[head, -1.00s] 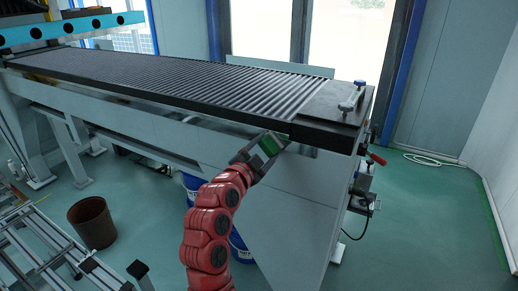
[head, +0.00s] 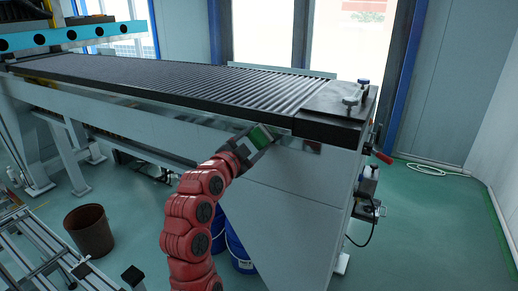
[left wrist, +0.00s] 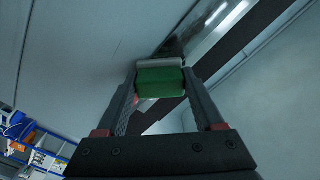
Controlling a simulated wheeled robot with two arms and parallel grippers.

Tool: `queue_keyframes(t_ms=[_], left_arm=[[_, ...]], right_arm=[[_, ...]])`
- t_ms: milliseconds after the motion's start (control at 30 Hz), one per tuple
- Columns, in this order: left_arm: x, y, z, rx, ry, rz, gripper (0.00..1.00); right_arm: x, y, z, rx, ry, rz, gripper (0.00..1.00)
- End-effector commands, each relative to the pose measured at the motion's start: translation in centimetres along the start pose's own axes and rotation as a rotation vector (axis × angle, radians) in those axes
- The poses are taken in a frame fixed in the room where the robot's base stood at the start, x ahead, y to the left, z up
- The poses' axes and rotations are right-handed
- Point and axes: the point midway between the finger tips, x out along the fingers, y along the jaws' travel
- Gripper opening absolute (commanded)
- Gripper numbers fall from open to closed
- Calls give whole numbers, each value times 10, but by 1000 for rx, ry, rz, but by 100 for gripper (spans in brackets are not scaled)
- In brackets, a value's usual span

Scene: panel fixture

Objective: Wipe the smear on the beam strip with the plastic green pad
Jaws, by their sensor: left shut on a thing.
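My left gripper (head: 262,136) is shut on the green pad (head: 258,138), at the long side of the machine bed. In the left wrist view the pad (left wrist: 160,84) sits between the two fingers, with a pale layer along its far edge. The beam strip (left wrist: 222,22) is a shiny metal band on the beam, and it also shows in the head view (head: 308,145). A dark patch (left wrist: 176,46), perhaps the smear, lies just beyond the pad. I cannot tell whether the pad touches the strip. My right gripper is not in view.
The ribbed bed (head: 190,80) with its black edge overhangs the strip. A brown bin (head: 90,231) and metal frames stand at lower left. Blue buckets (head: 238,250) stand below the beam. A red-handled lever (head: 383,157) sticks out at the right end. The floor at right is mostly clear.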

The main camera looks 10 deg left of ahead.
Motion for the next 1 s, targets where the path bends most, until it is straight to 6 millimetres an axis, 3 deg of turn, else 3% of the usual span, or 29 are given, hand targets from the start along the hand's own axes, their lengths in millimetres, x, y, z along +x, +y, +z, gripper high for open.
queue_keyframes(t_ms=[333,600,1000], left_arm=[[0,-17,25,1,-5,-4,25],[0,-28,29,2,-2,-4,25],[-1,-50,53,1,-3,-3,25]], right_arm=[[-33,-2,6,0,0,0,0],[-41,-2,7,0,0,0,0],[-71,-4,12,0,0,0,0]])
